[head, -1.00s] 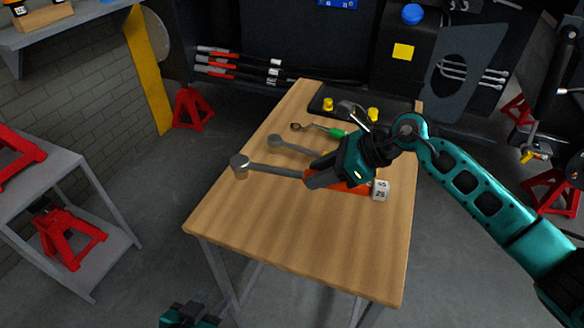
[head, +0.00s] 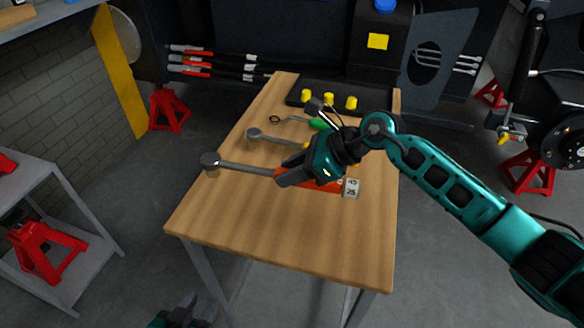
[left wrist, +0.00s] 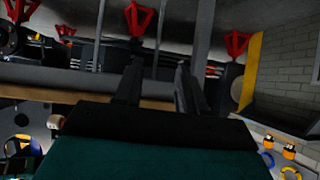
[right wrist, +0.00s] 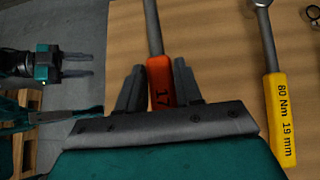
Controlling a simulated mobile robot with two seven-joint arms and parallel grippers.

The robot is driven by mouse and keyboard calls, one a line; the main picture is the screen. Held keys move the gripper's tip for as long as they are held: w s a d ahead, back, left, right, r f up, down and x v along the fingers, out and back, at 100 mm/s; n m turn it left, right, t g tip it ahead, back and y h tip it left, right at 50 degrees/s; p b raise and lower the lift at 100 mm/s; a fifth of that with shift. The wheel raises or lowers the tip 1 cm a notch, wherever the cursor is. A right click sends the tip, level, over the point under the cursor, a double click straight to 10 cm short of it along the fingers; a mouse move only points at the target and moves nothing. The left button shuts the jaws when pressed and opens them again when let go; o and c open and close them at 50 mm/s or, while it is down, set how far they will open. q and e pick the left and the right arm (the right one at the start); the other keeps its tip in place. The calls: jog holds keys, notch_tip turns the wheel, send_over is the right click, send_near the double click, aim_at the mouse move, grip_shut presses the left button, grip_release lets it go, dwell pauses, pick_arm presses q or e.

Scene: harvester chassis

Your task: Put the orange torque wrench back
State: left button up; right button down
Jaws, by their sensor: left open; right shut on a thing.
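The orange torque wrench (head: 325,187) has a grey shaft and a round head (head: 209,160) at the table's left edge. It lies across the wooden table (head: 270,235); I cannot tell whether it touches the top. My right gripper (head: 285,178) is shut on its orange handle, which shows between the fingers in the right wrist view (right wrist: 160,85). The gripper hides part of the handle. A white block with numbers (head: 351,188) is at the handle's end. My left gripper (head: 187,312) is open and empty, low in front of the table; its fingers show in the left wrist view (left wrist: 157,85).
A yellow-handled wrench (right wrist: 280,120) lies behind the orange one, with a green-handled tool (head: 319,124) further back. A black rack with yellow knobs (head: 317,109) stands at the table's back edge. The table's front half is clear. A grey shelf (head: 75,215) stands left.

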notch_tip(320, 180, down, 2)
jog(key=shift+b, duration=0.65)
jog(key=shift+f+b, duration=1.7)
jog(key=shift+f, duration=0.3)
pick_arm(q)
jog(key=shift+w+d+f+h, duration=0.15)
jog(key=shift+w+d+f, duration=0.15)
jog(key=shift+d+f, duration=0.25)
jog(key=shift+w+d+f+h, duration=0.15)
jog(key=shift+w+d+f, duration=0.15)
jog(key=shift+d+f, duration=0.25)
jog(key=shift+r, duration=0.1)
